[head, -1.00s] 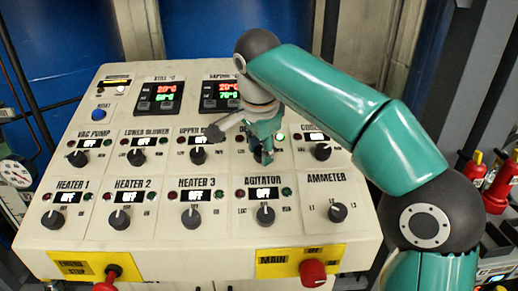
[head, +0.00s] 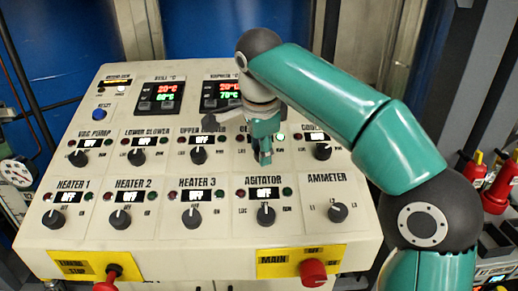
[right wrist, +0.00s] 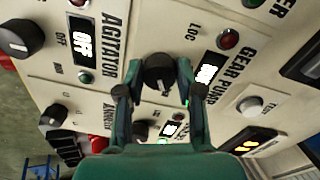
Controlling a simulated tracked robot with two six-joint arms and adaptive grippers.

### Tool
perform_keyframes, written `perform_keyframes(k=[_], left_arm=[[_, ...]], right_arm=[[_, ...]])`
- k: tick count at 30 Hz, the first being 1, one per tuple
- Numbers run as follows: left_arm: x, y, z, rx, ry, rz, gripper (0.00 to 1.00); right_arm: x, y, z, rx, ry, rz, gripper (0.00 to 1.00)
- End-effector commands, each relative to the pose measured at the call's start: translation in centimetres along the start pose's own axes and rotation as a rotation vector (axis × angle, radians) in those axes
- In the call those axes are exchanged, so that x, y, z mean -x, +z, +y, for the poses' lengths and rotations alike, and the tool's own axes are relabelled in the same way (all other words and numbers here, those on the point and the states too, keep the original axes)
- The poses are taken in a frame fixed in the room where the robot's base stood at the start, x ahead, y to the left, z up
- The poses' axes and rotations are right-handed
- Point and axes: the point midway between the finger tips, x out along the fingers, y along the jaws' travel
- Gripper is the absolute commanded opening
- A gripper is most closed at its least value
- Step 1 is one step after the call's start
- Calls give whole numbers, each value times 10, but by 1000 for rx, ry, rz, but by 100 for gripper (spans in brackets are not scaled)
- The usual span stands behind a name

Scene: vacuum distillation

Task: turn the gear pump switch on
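The gear pump switch is a black round knob (right wrist: 160,72) under its GEAR PUMP label in the right wrist view. My right gripper (right wrist: 160,82) has its two fingers apart, one on each side of the knob, with a small gap seeming to show on both sides. In the head view the right gripper (head: 264,158) points down at the panel and hides most of this knob. The gear pump display (right wrist: 207,72) is lit, but I cannot read it. A green lamp (head: 281,137) beside it looks bright. My left gripper is not in view.
The control panel (head: 80,235) carries several similar knobs close by, including the agitator knob (head: 266,214) below and the cooler knob (head: 322,151) to the right. A red main knob (head: 313,273) and a red emergency stop (head: 107,283) sit at the front edge.

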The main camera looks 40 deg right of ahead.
Motion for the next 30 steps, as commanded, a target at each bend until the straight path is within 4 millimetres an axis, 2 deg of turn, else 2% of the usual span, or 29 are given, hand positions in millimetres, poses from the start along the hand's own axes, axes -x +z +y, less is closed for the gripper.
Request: perform_keyframes(k=[1, 4, 13, 17, 30], left_arm=[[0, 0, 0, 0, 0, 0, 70], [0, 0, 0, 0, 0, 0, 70], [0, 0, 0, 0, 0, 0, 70], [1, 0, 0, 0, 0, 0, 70], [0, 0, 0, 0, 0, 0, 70]], right_arm=[[2, 1, -2, -1, -11, -5, 44], [1, 1, -2, -1, -8, -4, 61], [1, 0, -1, 0, -4, -1, 61], [7, 0, -1, 1, -5, -1, 61], [62, 1, -3, 1, -7, -2, 61]])
